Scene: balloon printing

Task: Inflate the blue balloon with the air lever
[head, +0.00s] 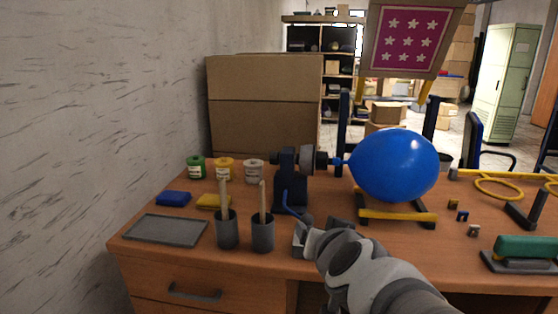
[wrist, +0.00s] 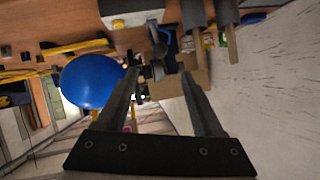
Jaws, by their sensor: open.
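The blue balloon (head: 395,167) is large and round and sits on the nozzle side of a dark air pump (head: 291,190) on the desk. The balloon also shows in the wrist view (wrist: 90,82). A thin blue lever (head: 289,204) angles down from the pump's front toward my gripper. My gripper (head: 318,228) is open at the desk's front edge, just right of and below the lever. I cannot tell whether it touches the lever. In the wrist view my gripper (wrist: 160,68) has its fingers spread, with the pump beyond them and nothing visibly held.
Two grey cups (head: 263,233) with brushes stand left of the lever. A grey tray (head: 166,231), sponges and paint pots lie farther left. A yellow-barred stand (head: 397,216) is under the balloon. A green-handled stamp (head: 524,250) is at right. A cardboard box (head: 265,105) stands behind.

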